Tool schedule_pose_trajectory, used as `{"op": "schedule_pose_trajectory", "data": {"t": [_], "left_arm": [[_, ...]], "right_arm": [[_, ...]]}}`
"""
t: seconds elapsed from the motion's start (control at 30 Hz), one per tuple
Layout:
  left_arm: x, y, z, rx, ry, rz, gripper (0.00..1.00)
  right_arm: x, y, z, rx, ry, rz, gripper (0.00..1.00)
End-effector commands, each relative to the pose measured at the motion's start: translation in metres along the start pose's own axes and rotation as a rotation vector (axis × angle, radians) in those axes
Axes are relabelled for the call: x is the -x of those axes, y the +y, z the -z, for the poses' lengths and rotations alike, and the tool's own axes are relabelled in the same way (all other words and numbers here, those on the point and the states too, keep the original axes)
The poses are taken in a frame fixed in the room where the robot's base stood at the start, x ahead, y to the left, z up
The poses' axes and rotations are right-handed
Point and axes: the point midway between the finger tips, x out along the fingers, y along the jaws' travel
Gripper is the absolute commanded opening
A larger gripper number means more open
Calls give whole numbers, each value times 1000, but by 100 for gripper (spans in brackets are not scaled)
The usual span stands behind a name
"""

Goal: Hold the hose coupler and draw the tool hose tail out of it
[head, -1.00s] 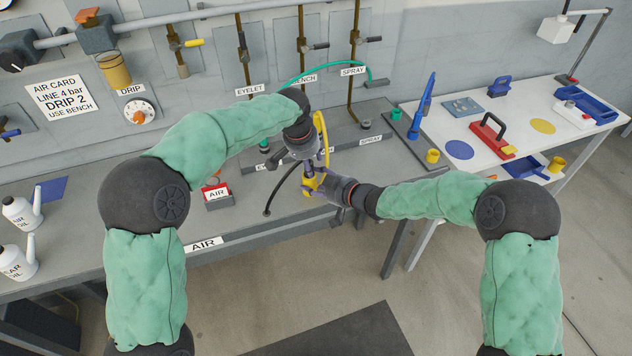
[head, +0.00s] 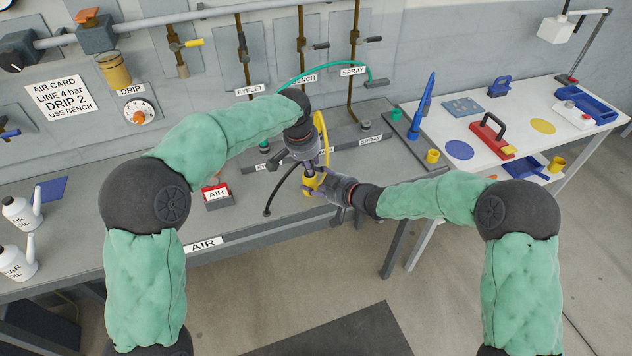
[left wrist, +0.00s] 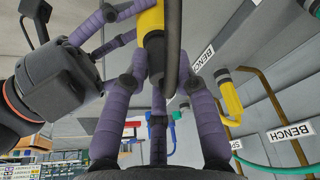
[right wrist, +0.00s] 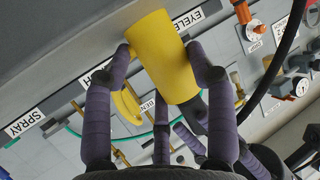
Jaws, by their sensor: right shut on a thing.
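The yellow hose coupler (head: 312,184) is upright above the bench front, and it fills the top of the right wrist view (right wrist: 163,57). My right gripper (head: 320,187) is shut on it from the right, with its fingers on both sides of the yellow body. My left gripper (head: 308,160) is just above the coupler. In the left wrist view its purple fingers surround a black end (left wrist: 155,45) below a yellow part, beside a dark hose. I cannot tell whether they touch it. The joint between hose tail and coupler is hidden by fingers.
A dark hose (head: 280,187) curves down to the bench. A red AIR block (head: 217,193) stands to the left. Wall pipes and valves rise behind. A white table (head: 520,125) with tools stands right.

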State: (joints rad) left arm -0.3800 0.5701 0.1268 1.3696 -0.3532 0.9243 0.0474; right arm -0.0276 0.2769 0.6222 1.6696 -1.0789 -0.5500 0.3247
Motion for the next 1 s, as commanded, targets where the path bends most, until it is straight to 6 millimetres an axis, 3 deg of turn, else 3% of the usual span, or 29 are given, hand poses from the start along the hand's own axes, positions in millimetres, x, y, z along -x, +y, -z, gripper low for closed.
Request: {"op": "schedule_pose_trajectory", "data": {"t": [1.0], "left_arm": [[14, -6, 9, 2, 23, 8, 0]], "right_arm": [[0, -5, -4, 2, -7, 10, 22]]}}
